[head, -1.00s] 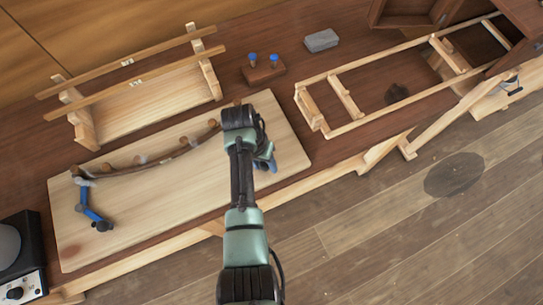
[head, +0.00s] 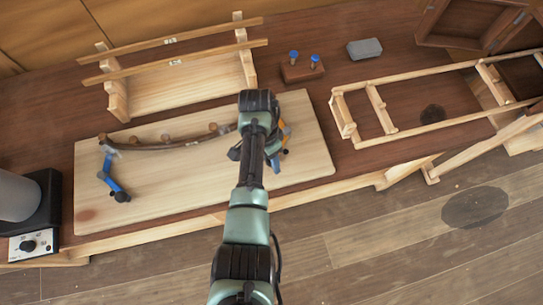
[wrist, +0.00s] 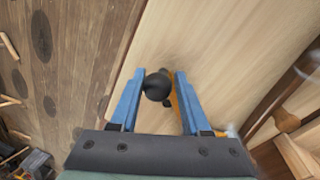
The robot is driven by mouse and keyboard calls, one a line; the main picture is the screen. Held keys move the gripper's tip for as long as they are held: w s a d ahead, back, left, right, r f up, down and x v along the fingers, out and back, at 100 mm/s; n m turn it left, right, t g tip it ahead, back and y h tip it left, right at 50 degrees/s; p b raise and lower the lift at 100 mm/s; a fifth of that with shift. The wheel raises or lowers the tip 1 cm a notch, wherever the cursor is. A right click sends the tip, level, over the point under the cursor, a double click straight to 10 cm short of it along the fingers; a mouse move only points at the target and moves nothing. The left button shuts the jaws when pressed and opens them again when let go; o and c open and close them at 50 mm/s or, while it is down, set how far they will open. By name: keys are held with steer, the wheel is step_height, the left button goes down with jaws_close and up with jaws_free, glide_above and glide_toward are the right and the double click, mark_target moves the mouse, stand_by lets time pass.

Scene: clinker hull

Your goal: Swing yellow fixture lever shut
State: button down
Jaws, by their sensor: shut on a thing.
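The yellow fixture lever shows in the head view as a small yellow piece (head: 286,130) at the right end of the curved wooden strip, mostly hidden by my arm. In the wrist view, part of the yellow lever (wrist: 181,112) shows beside the right finger, with a black ball knob (wrist: 157,86) between the fingers. My gripper (wrist: 159,74) has blue fingers and is shut on this knob, low over the pale board (head: 200,195). In the head view my gripper (head: 277,160) is partly covered by the arm.
A blue lever (head: 108,176) with a black knob stands at the left end of the curved strip (head: 175,144). A wooden rack (head: 180,90) stands behind the board. A block with two blue-topped pegs (head: 302,72), a grey block (head: 365,48) and a ladder-like frame (head: 400,82) lie rightward.

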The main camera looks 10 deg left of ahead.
steer(key=shift+w+r, duration=0.15)
steer(key=shift+w, duration=0.05)
steer(key=c, duration=0.6)
jaws_free()
steer(key=shift+o, duration=0.7)
steer(key=shift+s, duration=0.1)
step_height(320, 180, up, 13)
steer(key=w+a, duration=0.1)
steer(key=shift+w+a+f, duration=0.2)
steer(key=shift+w+a, duration=0.1)
steer(key=shift+a, duration=0.05)
